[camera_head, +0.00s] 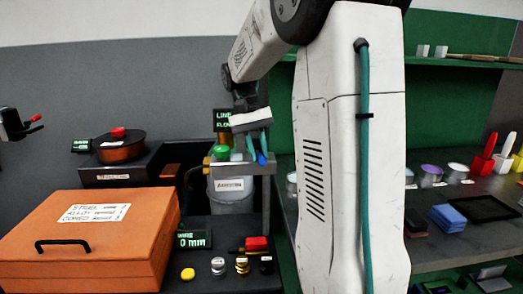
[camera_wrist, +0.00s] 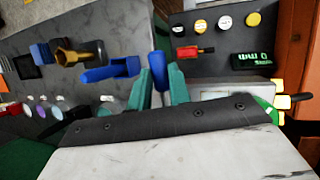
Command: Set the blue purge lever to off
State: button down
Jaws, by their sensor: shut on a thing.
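The blue purge lever (camera_head: 262,158) stands at the right of the rack above the white bucket, just below my gripper (camera_head: 259,144). In the wrist view the lever's blue handle (camera_wrist: 160,66) shows between the teal fingers of my gripper (camera_wrist: 161,85). The fingers are shut on it. The lever's lower part and pivot are hidden by the fingers, and I cannot read its off mark. A dark display (camera_head: 222,121) with green text, partly readable as "LINE FLOW", stands behind the rack.
A green knob (camera_head: 221,152) sits left of the lever, over the labelled white bucket (camera_head: 230,199). An orange case (camera_head: 85,240) fills the front left. A red-handled valve (camera_head: 257,244) and several round buttons lie below. Shelves with small items are at the right.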

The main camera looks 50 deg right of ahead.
jog(key=shift+w+a+m, duration=0.15)
jog(key=shift+w+m, duration=0.05)
jog(key=shift+m, duration=0.4)
jog(key=shift+y, duration=0.3)
jog(key=c, duration=1.3)
grip_release()
jog(key=a+v, duration=0.1)
jog(key=v, duration=0.6)
jog(key=shift+w+d+r, duration=0.15)
jog(key=shift+d+r, duration=0.25)
jog(key=shift+d, duration=0.1)
